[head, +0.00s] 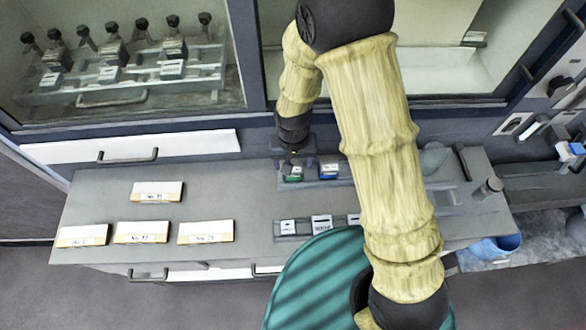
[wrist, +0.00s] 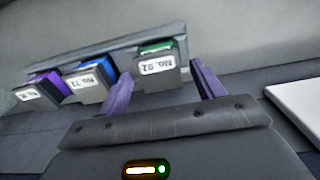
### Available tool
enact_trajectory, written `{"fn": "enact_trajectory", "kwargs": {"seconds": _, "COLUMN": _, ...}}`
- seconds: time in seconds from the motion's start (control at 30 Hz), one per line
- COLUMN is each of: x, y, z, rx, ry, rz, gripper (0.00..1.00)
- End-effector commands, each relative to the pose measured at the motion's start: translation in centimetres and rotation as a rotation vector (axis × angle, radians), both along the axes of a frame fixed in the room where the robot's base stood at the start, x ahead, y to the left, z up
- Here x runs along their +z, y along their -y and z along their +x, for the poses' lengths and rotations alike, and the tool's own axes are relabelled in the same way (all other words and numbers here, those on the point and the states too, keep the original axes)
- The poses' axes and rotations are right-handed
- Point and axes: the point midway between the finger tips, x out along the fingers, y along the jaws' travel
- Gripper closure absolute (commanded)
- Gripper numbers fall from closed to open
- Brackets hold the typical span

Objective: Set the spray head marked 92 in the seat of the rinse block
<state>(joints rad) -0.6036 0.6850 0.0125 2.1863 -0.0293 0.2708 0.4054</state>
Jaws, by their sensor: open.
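The spray head marked 92 (wrist: 157,65) is a grey block with a green top and a white label, standing in a rack in the wrist view. In the head view its green part (head: 293,178) shows just below my gripper (head: 293,154). My gripper (wrist: 160,88) is open in the wrist view, its two purple fingers apart on either side of the spray head's line, with nothing held. I cannot tell whether the fingers reach beside it. I cannot make out the rinse block or its seat for certain; my arm hides part of the bench.
A blue-topped unit marked 72 (wrist: 91,80) and a purple-topped one (wrist: 44,89) stand beside it. A front rack (head: 305,236) carries white labels. Several label cards, one here (head: 157,191), lie on the bench's left. A blue bucket (head: 495,246) stands at right.

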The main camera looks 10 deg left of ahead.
Motion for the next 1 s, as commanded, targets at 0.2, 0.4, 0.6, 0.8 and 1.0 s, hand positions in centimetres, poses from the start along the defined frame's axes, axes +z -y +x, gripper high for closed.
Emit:
{"fn": "enact_trajectory", "kwargs": {"seconds": 0.2, "x": -1.1, "y": 0.0, "z": 0.01, "rx": 0.0, "ry": 0.0, "rz": 0.0, "gripper": 0.33}}
{"fn": "enact_trajectory", "kwargs": {"seconds": 0.4, "x": -1.02, "y": 0.1, "z": 0.07, "rx": -0.003, "ry": 0.0, "rz": 0.0, "gripper": 0.33}}
{"fn": "enact_trajectory", "kwargs": {"seconds": 0.6, "x": -1.02, "y": -0.02, "z": 0.0, "rx": 0.0, "ry": 0.0, "rz": 0.0, "gripper": 0.49}}
{"fn": "enact_trajectory", "kwargs": {"seconds": 0.8, "x": -1.02, "y": -0.18, "z": -0.09, "rx": 0.004, "ry": 0.0, "rz": 0.0, "gripper": 0.69}}
{"fn": "enact_trajectory", "kwargs": {"seconds": 1.0, "x": -0.8, "y": -0.18, "z": -0.03, "rx": 0.004, "ry": 0.002, "rz": 0.001, "gripper": 0.8}}
